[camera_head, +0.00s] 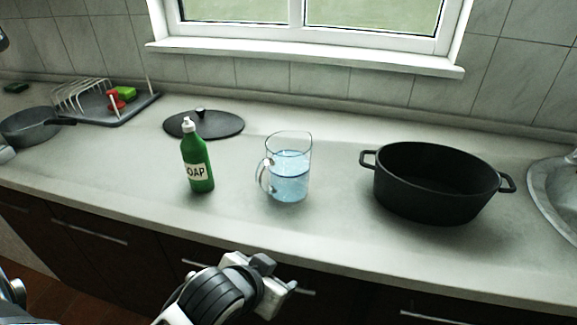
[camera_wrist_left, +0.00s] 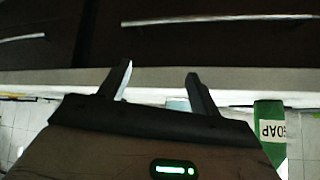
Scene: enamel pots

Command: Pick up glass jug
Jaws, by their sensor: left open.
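The glass jug (camera_head: 289,180) stands upright on the counter in the head view, with blue-tinted liquid inside and its handle towards the left. My left gripper (camera_head: 276,273) is in front of the counter edge, apart from the jug and nearer to the camera. In the left wrist view, which looks upside down, the two fingers of my left gripper (camera_wrist_left: 160,84) are spread with nothing between them. A pale bluish patch behind the fingers may be part of the jug, mostly hidden. My right gripper is not in view.
A green soap bottle (camera_head: 197,165) stands just left of the jug; it also shows in the left wrist view (camera_wrist_left: 270,145). A black lid (camera_head: 222,124) lies behind. A large black pot (camera_head: 430,190) stands right. A dish rack (camera_head: 95,103) and grey pan (camera_head: 28,127) are far left.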

